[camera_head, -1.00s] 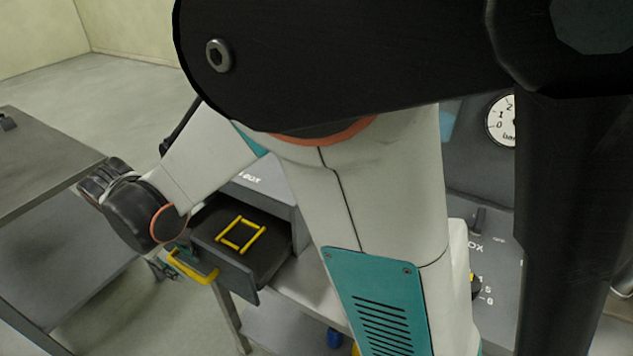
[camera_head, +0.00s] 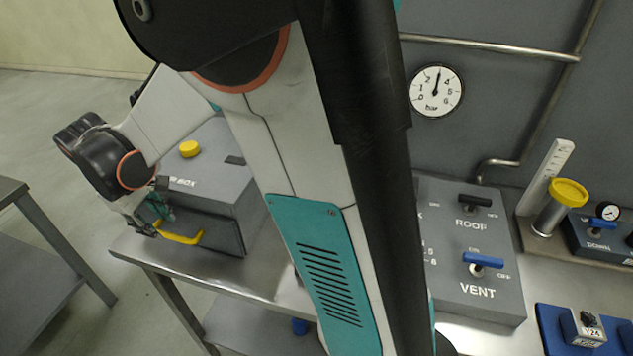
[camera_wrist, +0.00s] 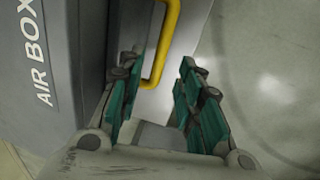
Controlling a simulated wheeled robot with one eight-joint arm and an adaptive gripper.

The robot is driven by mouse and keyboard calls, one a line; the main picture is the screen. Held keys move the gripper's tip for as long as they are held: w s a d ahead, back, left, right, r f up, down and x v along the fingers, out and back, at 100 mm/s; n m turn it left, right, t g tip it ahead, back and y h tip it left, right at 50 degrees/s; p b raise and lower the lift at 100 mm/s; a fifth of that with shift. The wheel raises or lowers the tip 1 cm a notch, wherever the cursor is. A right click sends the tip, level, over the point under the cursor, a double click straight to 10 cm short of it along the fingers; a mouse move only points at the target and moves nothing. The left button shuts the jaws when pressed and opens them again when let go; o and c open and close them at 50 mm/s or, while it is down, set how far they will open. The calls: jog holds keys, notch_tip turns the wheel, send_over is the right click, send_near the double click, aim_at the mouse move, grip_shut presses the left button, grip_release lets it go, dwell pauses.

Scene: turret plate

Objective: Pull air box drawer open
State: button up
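The grey air box (camera_head: 235,165) stands at the left end of the metal bench. Its dark drawer front (camera_head: 222,234) appears shut, or nearly so, under the "BOX" lettering. The yellow handle (camera_head: 181,238) is on that front and also shows in the wrist view (camera_wrist: 167,45). My gripper (camera_head: 152,218) is at the left end of the handle. In the wrist view my gripper (camera_wrist: 160,85) has its green fingers spread apart, with the handle's lower end near the gap between them. No grip on the handle shows. The drawer's inside is hidden.
A yellow knob (camera_head: 189,148) sits on top of the air box. To the right are a ROOF/VENT switch panel (camera_head: 480,300) and a pressure gauge (camera_head: 436,91). A grey table (camera_head: 40,225) stands at the left, with open floor between it and the bench.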

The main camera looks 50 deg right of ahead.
notch_tip(320, 180, up, 10)
jog(key=s+a+p, duration=0.1)
jog(key=p, duration=0.2)
jog(key=s+d+m+t+y+b, duration=0.1)
jog(key=s+d+m+t, duration=0.1)
jog(key=s, duration=0.8)
jog(key=s+d+m+t+y+b, duration=0.1)
jog(key=s+d+m+t, duration=0.2)
jog(key=s, duration=0.7)
jog(key=shift+s+d+t, duration=0.15)
jog(key=shift+d+t, duration=0.35)
jog(key=shift+d, duration=0.25)
jog(key=shift+s+f, duration=0.1)
jog(key=shift+s, duration=0.1)
